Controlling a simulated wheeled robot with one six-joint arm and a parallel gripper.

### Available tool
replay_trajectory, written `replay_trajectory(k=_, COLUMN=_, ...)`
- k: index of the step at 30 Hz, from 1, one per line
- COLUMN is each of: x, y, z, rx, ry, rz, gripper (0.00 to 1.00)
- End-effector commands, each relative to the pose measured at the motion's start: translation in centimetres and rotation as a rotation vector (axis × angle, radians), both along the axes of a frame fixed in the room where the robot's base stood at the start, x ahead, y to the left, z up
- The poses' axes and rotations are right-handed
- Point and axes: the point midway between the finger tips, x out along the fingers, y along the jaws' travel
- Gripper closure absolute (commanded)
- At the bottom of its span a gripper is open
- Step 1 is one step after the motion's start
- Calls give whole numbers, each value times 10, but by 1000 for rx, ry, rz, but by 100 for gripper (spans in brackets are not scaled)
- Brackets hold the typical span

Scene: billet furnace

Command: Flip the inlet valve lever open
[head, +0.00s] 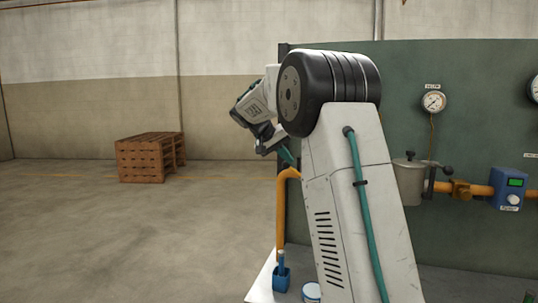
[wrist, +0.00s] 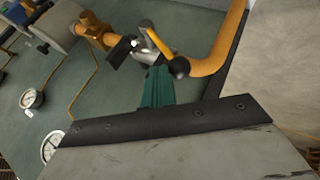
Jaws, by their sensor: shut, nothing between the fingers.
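In the wrist view, a yellow lever (wrist: 158,41) with a black ball knob (wrist: 180,67) sits on a grey fitting of the orange pipe. The lever slants across the pipe near its bend. My gripper (wrist: 153,72) has its teal fingers shut and empty, with their tips close beside the lever and knob. I cannot tell whether they touch. In the head view, my gripper (head: 288,157) hangs left of my arm, pointing down to the right above the pipe's bend. The yellow lever is not visible there; my arm covers that stretch of pipe.
The orange pipe (head: 283,215) bends down by the green panel's (head: 455,140) left edge. Right of my arm are a grey canister (head: 408,185), a brass fitting (head: 461,190), a blue meter box (head: 509,188) and a gauge (head: 433,101). A pallet stack (head: 148,158) stands far left; floor between is clear.

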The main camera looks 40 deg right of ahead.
Motion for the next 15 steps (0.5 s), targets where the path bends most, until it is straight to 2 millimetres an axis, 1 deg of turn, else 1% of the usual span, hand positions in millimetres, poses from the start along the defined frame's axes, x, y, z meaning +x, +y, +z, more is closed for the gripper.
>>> replay_trajectory(k=1, x=2, y=-3, z=-6, rx=-21, ry=40, rz=-4, gripper=100)
replay_trajectory(k=4, x=6, y=-4, z=-14, rx=-67, ry=122, rz=-11, gripper=100)
replay_trajectory(k=15, x=20, y=4, z=-40, rx=-210, ry=364, rz=-12, gripper=100)
